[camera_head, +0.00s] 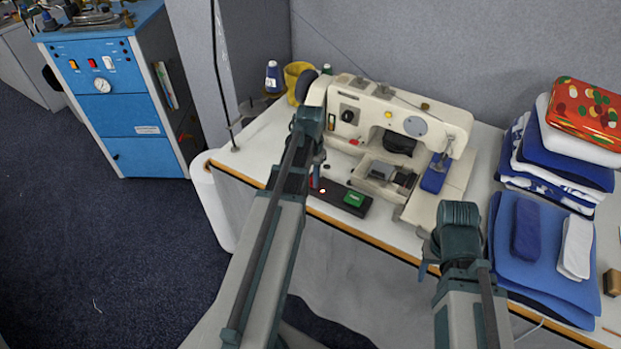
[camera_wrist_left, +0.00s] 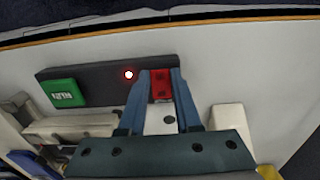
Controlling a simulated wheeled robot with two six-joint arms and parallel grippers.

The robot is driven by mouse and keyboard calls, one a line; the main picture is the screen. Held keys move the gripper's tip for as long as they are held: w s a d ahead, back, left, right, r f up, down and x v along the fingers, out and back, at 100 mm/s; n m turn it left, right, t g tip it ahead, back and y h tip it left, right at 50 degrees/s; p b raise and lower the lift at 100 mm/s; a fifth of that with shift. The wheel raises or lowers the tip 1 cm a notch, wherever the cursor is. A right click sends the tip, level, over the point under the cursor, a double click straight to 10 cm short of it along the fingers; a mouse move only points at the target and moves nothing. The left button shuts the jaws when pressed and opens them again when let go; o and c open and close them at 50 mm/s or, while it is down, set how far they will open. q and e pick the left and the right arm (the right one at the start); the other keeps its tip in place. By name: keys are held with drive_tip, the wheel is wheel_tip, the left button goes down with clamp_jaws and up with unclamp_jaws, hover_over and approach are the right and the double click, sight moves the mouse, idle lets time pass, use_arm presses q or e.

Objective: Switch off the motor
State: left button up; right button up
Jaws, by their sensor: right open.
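The motor's switch box (camera_head: 336,197) is a dark bar on the table's front edge, below the sewing machine (camera_head: 400,118). It also shows in the left wrist view (camera_wrist_left: 105,84). In the head view, my left gripper (camera_head: 316,178) partly hides that end. My right gripper (camera_head: 431,262) is open and empty by the table's front edge.
A yellow container (camera_head: 297,80) and a thread spool (camera_head: 273,77) stand at the back left. A blue cabinet (camera_head: 110,95) stands apart at the left.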

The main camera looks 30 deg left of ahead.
use_arm(q)
clamp_jaws()
drive_tip(key=shift+w+g, duration=0.4)
drive_tip(key=shift+g, duration=0.1)
drive_tip(key=shift+w+g, duration=0.15)
drive_tip(key=shift+g, duration=0.55)
drive_tip(key=shift+r+g, duration=0.15)
drive_tip(key=shift+g, duration=0.15)
drive_tip(key=shift+s, duration=0.2)
drive_tip(key=o, duration=0.8)
unclamp_jaws()
